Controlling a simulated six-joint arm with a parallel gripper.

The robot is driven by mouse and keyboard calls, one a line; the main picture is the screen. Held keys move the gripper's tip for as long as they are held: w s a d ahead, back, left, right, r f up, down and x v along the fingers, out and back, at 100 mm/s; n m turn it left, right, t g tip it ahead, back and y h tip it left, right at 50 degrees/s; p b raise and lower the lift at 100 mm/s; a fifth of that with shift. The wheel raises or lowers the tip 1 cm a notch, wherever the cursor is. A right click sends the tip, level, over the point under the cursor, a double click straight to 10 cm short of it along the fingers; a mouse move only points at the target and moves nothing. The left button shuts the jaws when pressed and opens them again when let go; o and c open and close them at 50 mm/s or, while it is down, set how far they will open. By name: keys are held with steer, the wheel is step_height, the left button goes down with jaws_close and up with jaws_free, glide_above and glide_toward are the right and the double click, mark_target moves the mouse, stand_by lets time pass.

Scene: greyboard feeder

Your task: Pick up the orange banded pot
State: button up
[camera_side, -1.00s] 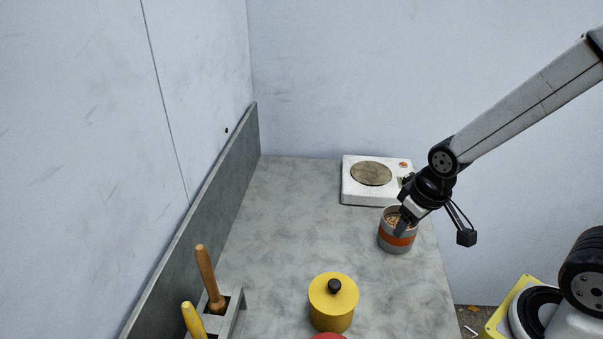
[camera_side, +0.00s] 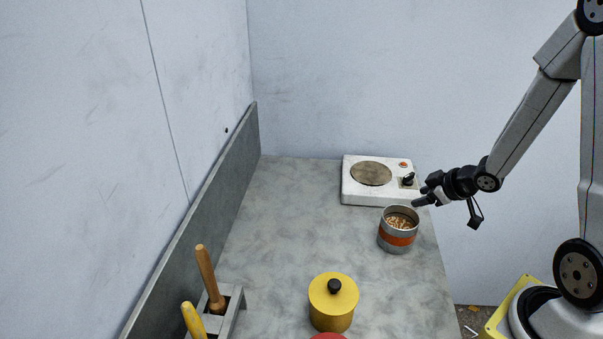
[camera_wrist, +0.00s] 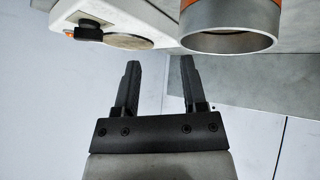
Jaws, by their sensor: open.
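The orange banded pot (camera_side: 397,238) is a grey metal pot with an orange band, upright on the grey counter in front of the hotplate. It is open at the top and holds small brownish bits. In the wrist view the pot (camera_wrist: 231,22) shows at the top right, its rim beyond the fingertips. My gripper (camera_side: 420,197) is up and to the right of the pot's rim, apart from it. In the wrist view my gripper (camera_wrist: 160,62) has its two fingers spread with nothing between them.
A white hotplate (camera_side: 353,190) with a round plate and a black knob stands behind the pot. A yellow lidded pot (camera_side: 333,308) stands nearer the front. A grey holder (camera_side: 234,309) with wooden-handled tools is at the front left. The counter's middle (camera_side: 300,220) is clear.

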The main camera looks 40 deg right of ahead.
steer(key=d+t+y, duration=0.1)
steer(key=n+t+y, duration=0.2)
steer(key=t+y, duration=0.1)
steer(key=y, duration=0.1)
glide_toward(397, 208)
steer(key=shift+v, duration=0.8)
steer(key=shift+w, duration=0.1)
steer(key=shift+x, duration=1.25)
steer(key=shift+x, duration=2.6)
